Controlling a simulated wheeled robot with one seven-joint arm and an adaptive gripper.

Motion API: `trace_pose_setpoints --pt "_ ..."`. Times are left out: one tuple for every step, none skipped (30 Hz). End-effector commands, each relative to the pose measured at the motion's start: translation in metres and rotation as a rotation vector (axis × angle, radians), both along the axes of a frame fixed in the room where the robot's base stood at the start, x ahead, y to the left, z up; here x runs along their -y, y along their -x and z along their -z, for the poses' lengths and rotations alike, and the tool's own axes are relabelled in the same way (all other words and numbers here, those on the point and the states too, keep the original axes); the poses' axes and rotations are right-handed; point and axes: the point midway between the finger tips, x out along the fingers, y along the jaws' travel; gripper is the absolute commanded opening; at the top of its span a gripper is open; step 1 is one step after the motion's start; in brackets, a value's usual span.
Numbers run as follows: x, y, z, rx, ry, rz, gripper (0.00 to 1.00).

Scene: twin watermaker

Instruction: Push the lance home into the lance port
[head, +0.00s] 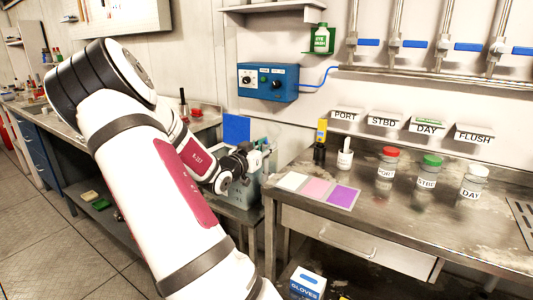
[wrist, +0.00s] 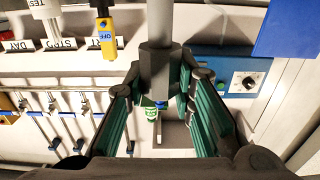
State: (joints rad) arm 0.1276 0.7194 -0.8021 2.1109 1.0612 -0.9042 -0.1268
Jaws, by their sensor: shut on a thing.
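In the wrist view, a grey rod with a dark hexagonal collar, which I take as the lance (wrist: 159,22), runs down from the top edge between the fingers. My gripper (wrist: 158,75) is shut on it around the collar, with a green-padded finger on each side. In the head view my gripper (head: 243,163) is beyond my forearm, at a grey-green unit (head: 246,192) beside the steel bench. The lance cannot be made out clearly there. I cannot identify the lance port in either view, so how deep the lance sits cannot be told.
A blue panel (head: 236,128) stands just behind my gripper. A blue control box (head: 268,82) hangs on the wall above. The steel bench (head: 330,212) at right holds coloured pads (head: 317,189), a yellow-topped meter (head: 321,135) and several lidded jars (head: 387,168).

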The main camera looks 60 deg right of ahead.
Motion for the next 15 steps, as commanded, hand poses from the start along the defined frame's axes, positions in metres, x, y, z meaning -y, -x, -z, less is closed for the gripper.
trace_pose_setpoints --pt "0.0 0.0 -0.01 0.004 0.001 -0.001 0.0" --pt "0.0 0.0 -0.015 0.005 0.002 -0.002 0.0" --pt "0.0 -0.001 -0.022 0.004 0.002 -0.002 0.0" --pt "0.0 -0.001 -0.027 0.004 0.002 -0.002 0.0" --pt "0.0 0.0 -0.033 0.006 0.003 -0.001 0.0" --pt "0.0 0.0 -0.04 0.005 0.003 -0.001 0.0" --pt "0.0 0.0 -0.046 0.006 0.002 0.0 0.0" --pt "0.0 0.0 -0.051 0.005 0.002 -0.001 0.0" --pt "0.0 0.0 -0.058 0.005 0.002 -0.002 0.0" --pt "0.0 0.0 -0.064 0.005 0.002 -0.002 0.0" --pt "0.0 0.0 -0.07 0.005 0.003 -0.002 0.0" --pt "0.0 0.0 -0.078 0.005 0.003 -0.001 0.0" --pt "0.0 0.0 -0.083 0.005 0.003 -0.001 0.0" --pt "0.0 0.0 -0.088 0.005 0.003 -0.001 0.0" --pt "0.0 0.0 -0.096 0.006 0.002 -0.002 0.0"
